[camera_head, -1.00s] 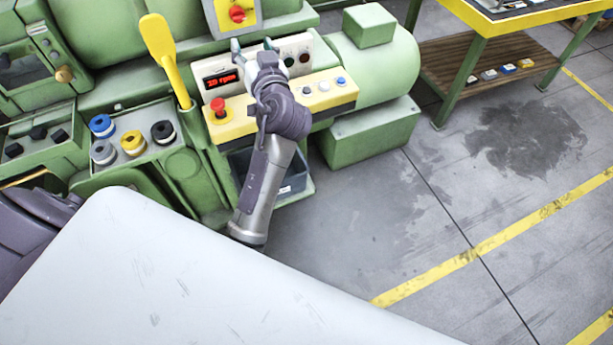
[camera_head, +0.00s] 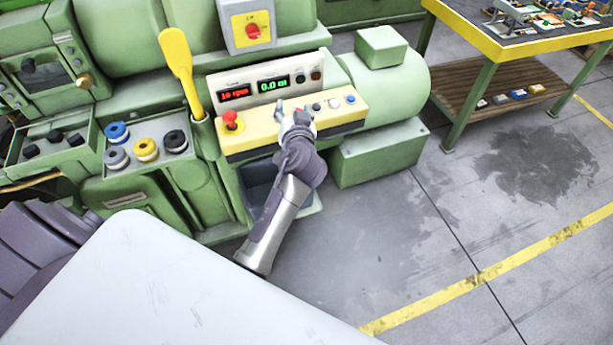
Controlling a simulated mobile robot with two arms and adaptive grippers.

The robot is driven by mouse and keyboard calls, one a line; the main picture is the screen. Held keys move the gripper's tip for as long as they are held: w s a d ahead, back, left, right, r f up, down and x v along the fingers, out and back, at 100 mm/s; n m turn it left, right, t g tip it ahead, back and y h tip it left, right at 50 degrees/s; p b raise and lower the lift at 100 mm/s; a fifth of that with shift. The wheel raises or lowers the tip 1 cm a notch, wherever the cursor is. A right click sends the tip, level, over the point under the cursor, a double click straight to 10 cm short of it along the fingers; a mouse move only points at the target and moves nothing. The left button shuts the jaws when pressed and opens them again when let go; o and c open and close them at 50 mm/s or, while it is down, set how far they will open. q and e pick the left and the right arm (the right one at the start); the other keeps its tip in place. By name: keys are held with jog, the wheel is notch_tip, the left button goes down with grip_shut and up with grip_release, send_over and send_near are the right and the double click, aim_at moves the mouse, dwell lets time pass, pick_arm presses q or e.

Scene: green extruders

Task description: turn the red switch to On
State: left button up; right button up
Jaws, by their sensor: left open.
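The red switch (camera_head: 253,31) is a round red knob on a yellow plate, on a grey box at the top of the green machine. I cannot read its position. My left gripper (camera_head: 292,105) is open and empty. It is in front of the sloped yellow control panel (camera_head: 250,138), below and to the right of the switch, well apart from it. Its fingers point up toward the panel; whether they touch it is unclear. My right gripper is not in view.
A red mushroom button (camera_head: 231,119) and small buttons are on the yellow panel. Two lit displays (camera_head: 272,84) sit above it. A yellow lever (camera_head: 179,65) stands left of the switch. A yellow-edged workbench (camera_head: 520,48) stands at right.

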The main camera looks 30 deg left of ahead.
pick_arm(q)
jog(key=s+d+f+m+g+h, duration=0.1)
jog(key=d+f+h, duration=0.1)
jog(key=f, duration=0.8)
jog(key=s+d+f+m+g+h, duration=0.1)
jog(key=s+d+f+m+h, duration=0.1)
jog(key=f, duration=0.7)
jog(key=shift+s+d+f+m+g, duration=0.2)
jog(key=shift+d+f+m+g, duration=0.15)
jog(key=shift+d, duration=0.3)
jog(key=s+d+f+m+g+h, duration=0.1)
jog(key=s+d+f, duration=0.1)
jog(key=s+f, duration=0.45)
jog(key=s+d+f+m+g+h, duration=0.15)
jog(key=s+f, duration=0.25)
jog(key=f, duration=0.6)
jog(key=s+f+g, duration=0.2)
jog(key=s+f, duration=0.3)
jog(key=s, duration=0.7)
jog(key=s+f+g+h, duration=0.1)
jog(key=s+f, duration=0.5)
jog(key=s, duration=0.6)
jog(key=s+f+n+g+h, duration=0.1)
jog(key=s+f+g, duration=0.2)
jog(key=s, duration=0.9)
notch_tip(320, 180, down, 3)
jog(key=shift+a+f+g, duration=0.1)
jog(key=shift+a+g, duration=0.3)
jog(key=shift+a, duration=0.05)
jog(key=shift+s, duration=0.1)
